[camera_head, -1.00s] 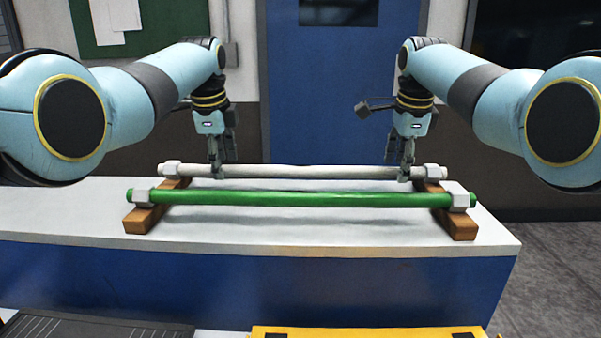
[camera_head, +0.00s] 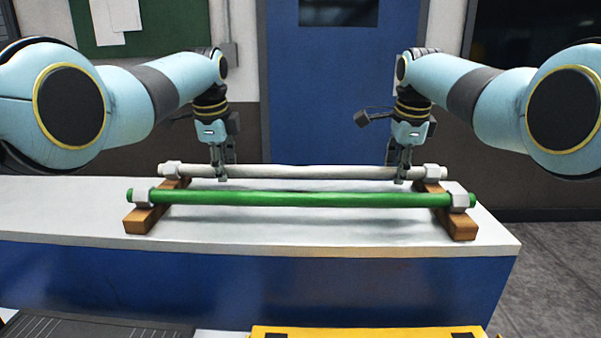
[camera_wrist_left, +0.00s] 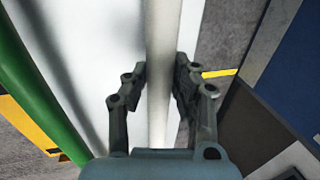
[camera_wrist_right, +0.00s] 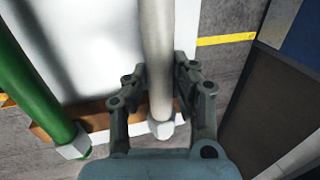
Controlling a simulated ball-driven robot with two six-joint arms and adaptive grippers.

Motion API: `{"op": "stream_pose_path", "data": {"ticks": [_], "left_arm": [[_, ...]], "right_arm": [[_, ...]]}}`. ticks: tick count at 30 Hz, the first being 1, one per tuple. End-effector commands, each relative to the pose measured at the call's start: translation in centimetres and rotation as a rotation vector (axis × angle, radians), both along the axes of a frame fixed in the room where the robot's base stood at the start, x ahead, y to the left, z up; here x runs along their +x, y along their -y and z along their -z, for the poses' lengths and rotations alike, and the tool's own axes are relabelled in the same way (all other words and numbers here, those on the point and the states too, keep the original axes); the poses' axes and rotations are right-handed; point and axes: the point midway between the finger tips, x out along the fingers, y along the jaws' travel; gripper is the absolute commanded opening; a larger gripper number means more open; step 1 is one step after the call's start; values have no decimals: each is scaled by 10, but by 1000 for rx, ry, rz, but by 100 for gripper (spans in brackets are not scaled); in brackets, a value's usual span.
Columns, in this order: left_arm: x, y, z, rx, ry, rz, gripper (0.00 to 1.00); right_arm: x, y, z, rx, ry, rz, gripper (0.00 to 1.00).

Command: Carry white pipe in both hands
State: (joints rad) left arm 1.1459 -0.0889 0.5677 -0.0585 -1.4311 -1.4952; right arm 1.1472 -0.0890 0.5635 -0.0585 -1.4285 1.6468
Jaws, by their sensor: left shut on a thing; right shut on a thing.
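The white pipe (camera_head: 300,172) lies across two wooden supports near the back of the white-topped bench, with a pale block near each end. My left gripper (camera_head: 221,176) is shut on the pipe left of its middle; in the left wrist view the pipe (camera_wrist_left: 162,60) runs between its fingers (camera_wrist_left: 158,85). My right gripper (camera_head: 399,176) is shut on the pipe near its right end. In the right wrist view the pipe (camera_wrist_right: 157,50) passes between the fingers (camera_wrist_right: 160,88), close to the end block (camera_wrist_right: 161,129). The pipe appears level and still at the supports.
A green pipe (camera_head: 300,198) lies parallel in front on the same wooden supports, the left one (camera_head: 144,218) and the right one (camera_head: 459,226). The bench top (camera_head: 300,228) is clear in front. A yellow object (camera_head: 365,332) stands at the bottom. A blue door (camera_head: 330,90) is behind.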

Motion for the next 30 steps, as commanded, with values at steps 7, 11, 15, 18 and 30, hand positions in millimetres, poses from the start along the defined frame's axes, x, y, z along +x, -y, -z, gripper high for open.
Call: {"op": "stream_pose_path", "data": {"ticks": [7, 11, 15, 18, 30], "left_arm": [[0, 0, 0, 0, 0, 0, 0], [1, 0, -1, 0, 2, 0, 0], [1, 0, -3, 0, 3, 0, 0], [1, 0, -9, 0, 4, 0, 0], [1, 0, -54, 0, 12, 0, 0]], "right_arm": [[0, 0, 0, 0, 1, 1, 0], [1, 0, -1, 0, 3, 1, 0], [1, 0, -4, 0, 3, 1, 0], [1, 0, -9, 0, 5, 1, 0], [1, 0, -54, 0, 13, 1, 0]]}}
